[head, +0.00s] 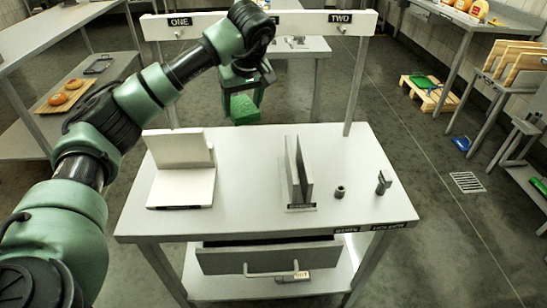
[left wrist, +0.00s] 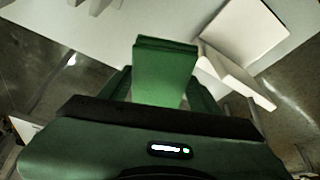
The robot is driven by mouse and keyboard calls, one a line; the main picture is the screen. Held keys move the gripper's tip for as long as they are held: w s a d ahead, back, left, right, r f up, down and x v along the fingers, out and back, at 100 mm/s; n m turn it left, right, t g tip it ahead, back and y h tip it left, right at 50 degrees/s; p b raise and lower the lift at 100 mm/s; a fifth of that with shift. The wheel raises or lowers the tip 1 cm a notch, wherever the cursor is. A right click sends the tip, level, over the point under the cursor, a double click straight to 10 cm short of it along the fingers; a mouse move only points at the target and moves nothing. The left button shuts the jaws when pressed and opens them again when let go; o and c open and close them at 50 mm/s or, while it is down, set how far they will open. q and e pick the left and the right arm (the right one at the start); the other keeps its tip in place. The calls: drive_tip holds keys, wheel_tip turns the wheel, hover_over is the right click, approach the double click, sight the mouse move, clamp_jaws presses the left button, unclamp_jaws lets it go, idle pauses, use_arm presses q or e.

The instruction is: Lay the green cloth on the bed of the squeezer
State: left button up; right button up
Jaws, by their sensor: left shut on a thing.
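The green cloth (head: 243,109) looks like a folded, thick block. My left gripper (head: 246,88) is shut on it and holds it up behind the table's far edge in the head view. In the left wrist view the cloth (left wrist: 165,70) sticks out from between the fingers. A white piece with a flat bed (head: 183,188) and an upright board behind it stands on the table's left; it fits a squeezer, but its front label is too small to read. The cloth is apart from it, behind and to its right. My right gripper is not in view.
Two upright plates (head: 298,170) stand close together mid-table, with a small dark cylinder (head: 340,191) and a small metal piece (head: 383,183) to their right. A rail (head: 300,23) with hooks marked ONE and TWO spans the back. The table (head: 240,170) is clear between bed and plates.

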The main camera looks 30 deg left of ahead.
sight(246, 168)
use_arm(q)
wheel_tip(246, 168, down, 20)
drive_tip(key=shift+s+r+p, duration=0.15)
drive_tip(key=shift+r+p, duration=0.1)
drive_tip(key=shift+p, duration=0.45)
drive_tip(key=shift+d, duration=0.1)
drive_tip(key=shift+f, duration=0.2)
drive_tip(key=o, duration=1.3)
drive_tip(key=shift+r, duration=0.15)
